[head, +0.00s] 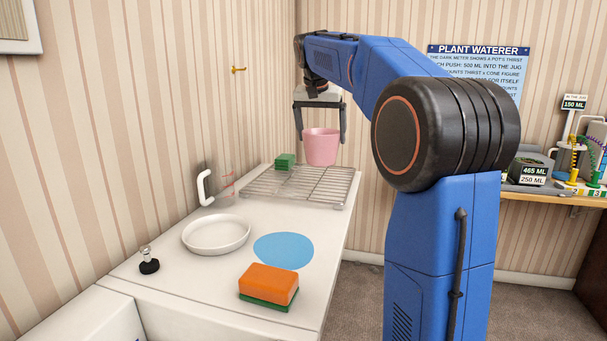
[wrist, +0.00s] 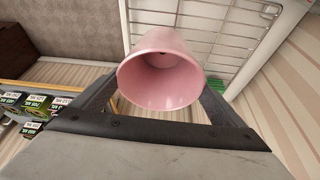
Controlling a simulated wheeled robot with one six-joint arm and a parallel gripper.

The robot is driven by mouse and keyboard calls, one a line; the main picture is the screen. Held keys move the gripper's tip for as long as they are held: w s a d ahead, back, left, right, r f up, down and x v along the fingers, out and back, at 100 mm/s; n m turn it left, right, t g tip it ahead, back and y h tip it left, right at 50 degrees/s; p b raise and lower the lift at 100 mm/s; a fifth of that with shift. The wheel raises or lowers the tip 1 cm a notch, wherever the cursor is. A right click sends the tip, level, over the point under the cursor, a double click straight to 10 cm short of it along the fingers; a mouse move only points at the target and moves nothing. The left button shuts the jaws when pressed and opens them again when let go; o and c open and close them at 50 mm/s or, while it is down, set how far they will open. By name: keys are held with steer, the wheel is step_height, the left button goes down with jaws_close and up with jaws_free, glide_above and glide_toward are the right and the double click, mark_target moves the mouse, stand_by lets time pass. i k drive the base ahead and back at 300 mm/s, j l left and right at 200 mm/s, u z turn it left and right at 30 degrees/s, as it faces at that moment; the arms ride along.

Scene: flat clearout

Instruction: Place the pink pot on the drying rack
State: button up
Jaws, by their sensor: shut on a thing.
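The pink pot (head: 321,147) is held upright between the fingers of my gripper (head: 320,135). It is at the far right end of the wire drying rack (head: 285,190), and in the head view its base looks a little above the rack. The wrist view shows the pot (wrist: 160,85) filling the gap between the fingers, with its open mouth toward the camera. The rack (wrist: 225,30) shows behind it there. I cannot tell exactly how far the pot's base is from the wires.
A green block (head: 285,161) sits at the rack's far left corner. A white plate (head: 216,234), a blue disc (head: 283,250), an orange and green sponge (head: 268,285), a black stopper (head: 149,262) and a glass jug with a white handle (head: 205,187) stand nearer. The rack's middle is clear.

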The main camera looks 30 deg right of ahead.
mark_target(328, 173)
steer(key=i+l+u, duration=0.1)
steer(key=l, duration=0.3)
steer(key=i+l+u, duration=0.1)
steer(key=l, duration=0.35)
steer(key=l+u, duration=0.1)
steer(key=l, duration=0.35)
